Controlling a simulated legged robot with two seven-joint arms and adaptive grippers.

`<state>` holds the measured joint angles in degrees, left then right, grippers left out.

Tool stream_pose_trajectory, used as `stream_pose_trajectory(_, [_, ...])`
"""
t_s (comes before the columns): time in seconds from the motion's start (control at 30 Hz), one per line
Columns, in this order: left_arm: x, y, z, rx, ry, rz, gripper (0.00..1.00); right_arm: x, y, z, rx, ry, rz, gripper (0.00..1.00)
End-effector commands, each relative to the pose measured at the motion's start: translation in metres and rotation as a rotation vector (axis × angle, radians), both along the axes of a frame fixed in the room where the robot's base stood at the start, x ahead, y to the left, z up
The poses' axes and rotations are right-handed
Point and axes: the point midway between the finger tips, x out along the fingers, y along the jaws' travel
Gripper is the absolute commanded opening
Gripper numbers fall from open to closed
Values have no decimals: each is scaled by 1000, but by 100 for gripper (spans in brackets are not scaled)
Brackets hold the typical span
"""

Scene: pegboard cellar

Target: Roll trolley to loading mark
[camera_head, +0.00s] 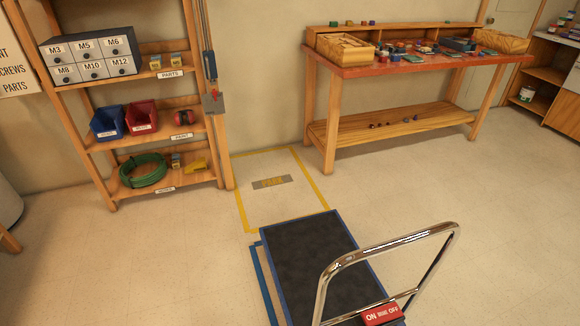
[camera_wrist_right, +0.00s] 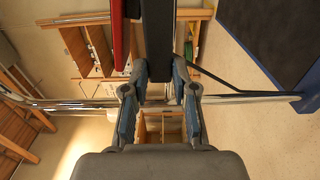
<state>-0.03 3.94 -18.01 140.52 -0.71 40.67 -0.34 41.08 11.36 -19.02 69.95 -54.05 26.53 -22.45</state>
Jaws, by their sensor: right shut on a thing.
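The trolley (camera_head: 308,262) has a dark deck with a blue rim and a bent chrome handle (camera_head: 388,243). A red ON/OFF tag (camera_head: 381,314) sits low on the handle. The loading mark is a yellow outline (camera_head: 316,180) on the floor with a grey plate (camera_head: 272,182) inside. The deck's front edge lies at the near end of the outline, and most of the trolley is outside it. My left gripper is out of view.
A wooden shelf (camera_head: 165,193) with bins and hose stands left of the mark. A workbench (camera_head: 420,65) stands behind it to the right. A blue strip (camera_head: 267,285) runs along the trolley's left side. The floor inside the outline looks clear.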

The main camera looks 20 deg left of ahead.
Motion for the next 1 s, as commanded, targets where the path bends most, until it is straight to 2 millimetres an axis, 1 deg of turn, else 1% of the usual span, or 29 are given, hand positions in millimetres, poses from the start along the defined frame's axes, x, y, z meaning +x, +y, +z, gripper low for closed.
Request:
stream_pose_trajectory(0.03, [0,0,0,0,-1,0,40,3,-3,3,0,-4,-6,0])
stream_pose_trajectory(0.17, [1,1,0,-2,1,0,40,4,-3,1,-3,0,-9,0])
stream_pose_trajectory(0.2, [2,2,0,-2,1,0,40,4,-3,1,-3,1,-10,34])
stream_pose_trajectory(0.27, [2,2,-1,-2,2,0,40,4,-3,-1,-4,3,-10,49])
stream_pose_trajectory(0.3, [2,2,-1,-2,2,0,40,3,-3,-1,-4,4,-10,59])
stream_pose_trajectory(0.33, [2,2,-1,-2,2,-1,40,3,-3,-2,-5,5,-9,62])
stream_pose_trajectory(0.57, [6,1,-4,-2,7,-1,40,2,-2,-5,-6,9,-8,62])
stream_pose_trajectory(0.8, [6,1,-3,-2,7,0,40,1,-3,-6,-6,11,-7,62])
stream_pose_trajectory(0.87, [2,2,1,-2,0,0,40,-2,-5,-6,-6,11,-8,62])
stream_pose_trajectory(1.0, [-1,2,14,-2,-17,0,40,-18,-18,-2,-7,9,-8,62])
